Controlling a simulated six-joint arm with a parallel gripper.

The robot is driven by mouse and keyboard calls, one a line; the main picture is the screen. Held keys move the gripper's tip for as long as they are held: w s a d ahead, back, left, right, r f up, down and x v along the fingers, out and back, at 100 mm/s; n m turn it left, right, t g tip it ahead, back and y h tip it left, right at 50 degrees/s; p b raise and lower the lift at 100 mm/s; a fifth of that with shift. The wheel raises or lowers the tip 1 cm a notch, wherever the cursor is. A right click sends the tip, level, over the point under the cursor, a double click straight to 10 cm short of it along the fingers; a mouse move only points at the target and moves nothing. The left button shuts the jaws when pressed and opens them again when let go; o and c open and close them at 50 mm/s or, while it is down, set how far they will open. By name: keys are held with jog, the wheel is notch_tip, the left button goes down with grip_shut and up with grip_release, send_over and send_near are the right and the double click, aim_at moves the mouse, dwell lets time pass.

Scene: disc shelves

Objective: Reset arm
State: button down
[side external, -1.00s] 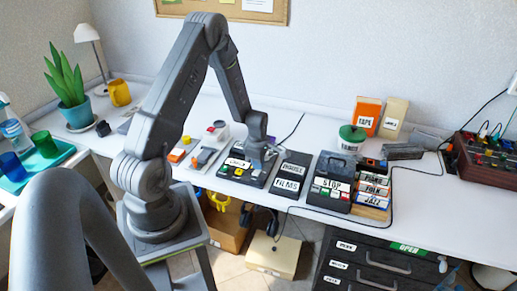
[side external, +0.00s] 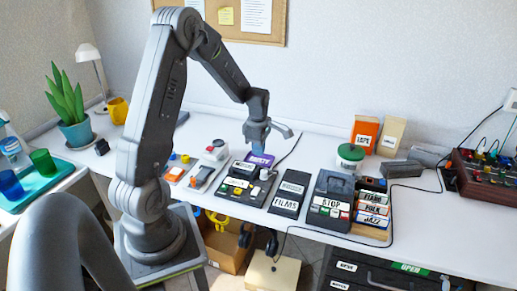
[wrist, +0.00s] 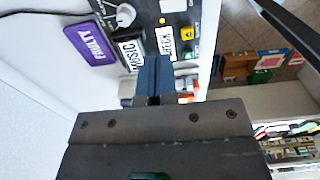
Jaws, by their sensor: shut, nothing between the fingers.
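My gripper (side external: 257,147) is raised above the white desk, over the back of a dark control panel (side external: 237,195) with coloured buttons. It is shut and empty. In the wrist view its blue fingertips (wrist: 152,80) are together, with the panel's labels and a white knob (wrist: 126,14) beyond them. A purple plate marked FAULTY (wrist: 90,43) lies on the desk beside the panel; it also shows just below my gripper in the side view (side external: 260,159).
A FILMS case (side external: 289,194), a STOP box (side external: 330,203) and a rack of labelled cases (side external: 373,208) stand to the right. A green-lidded jar (side external: 351,155) and the orange TAPE box (side external: 364,133) stand behind. A black cable crosses the desk. Air around my gripper is clear.

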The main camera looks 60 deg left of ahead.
jog(key=s+d+r+m+t+y, duration=0.1)
jog(key=s+d+r+m+t, duration=0.2)
jog(key=d+r+m, duration=1.1)
jog(key=s+d+r+m+t+h, duration=0.1)
jog(key=s+d+r+m, duration=0.4)
jog(key=s+d+m, duration=0.6)
jog(key=shift+s+d+r+m+t, duration=0.25)
jog(key=shift+d+m+t, duration=0.25)
jog(key=shift+m+t, duration=0.4)
jog(key=c, duration=1.8)
grip_release()
jog(key=shift+w+r, duration=0.1)
